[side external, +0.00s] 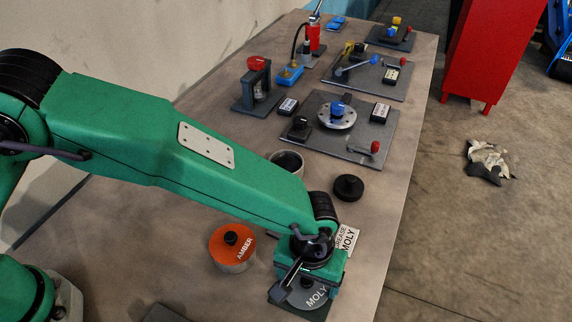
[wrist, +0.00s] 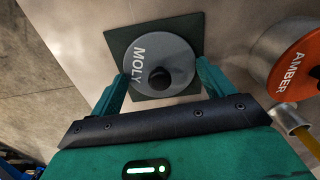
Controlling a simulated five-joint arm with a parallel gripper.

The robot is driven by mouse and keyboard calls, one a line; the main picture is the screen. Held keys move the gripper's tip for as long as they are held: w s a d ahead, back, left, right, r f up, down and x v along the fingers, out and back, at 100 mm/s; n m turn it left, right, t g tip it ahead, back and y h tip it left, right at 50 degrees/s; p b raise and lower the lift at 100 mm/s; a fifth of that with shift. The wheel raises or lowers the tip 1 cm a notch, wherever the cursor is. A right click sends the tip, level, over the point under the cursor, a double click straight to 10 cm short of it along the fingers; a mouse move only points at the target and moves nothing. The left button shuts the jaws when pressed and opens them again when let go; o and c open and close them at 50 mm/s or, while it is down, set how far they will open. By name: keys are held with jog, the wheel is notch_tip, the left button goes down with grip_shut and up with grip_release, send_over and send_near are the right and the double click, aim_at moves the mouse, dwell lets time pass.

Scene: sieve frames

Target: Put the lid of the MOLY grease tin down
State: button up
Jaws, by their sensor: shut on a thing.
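The MOLY lid (wrist: 150,52), a grey disc with white lettering and a black knob, is between the two fingers of my gripper (wrist: 163,78). The fingers are shut on its rim. The lid is over a dark green square mat (wrist: 188,28); I cannot tell whether it touches it. In the side view the lid (side external: 317,297) shows partly below my gripper (side external: 306,285), over the mat (side external: 316,313). An open grey tin (side external: 300,171) with dark contents stands farther back, partly behind my arm. A MOLY grease card (side external: 347,239) lies beside my gripper.
The tin with an orange AMBER lid (side external: 225,252) stands close left of my gripper; it also shows in the wrist view (wrist: 296,70). A black knobbed disc (side external: 348,187) lies behind. Fixture plates (side external: 375,140) fill the far table. The table's right edge is near.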

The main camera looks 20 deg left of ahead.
jog(key=shift+f, duration=0.1)
jog(key=o, duration=0.9)
notch_tip(320, 180, up, 12)
dwell(0.3)
dwell(0.4)
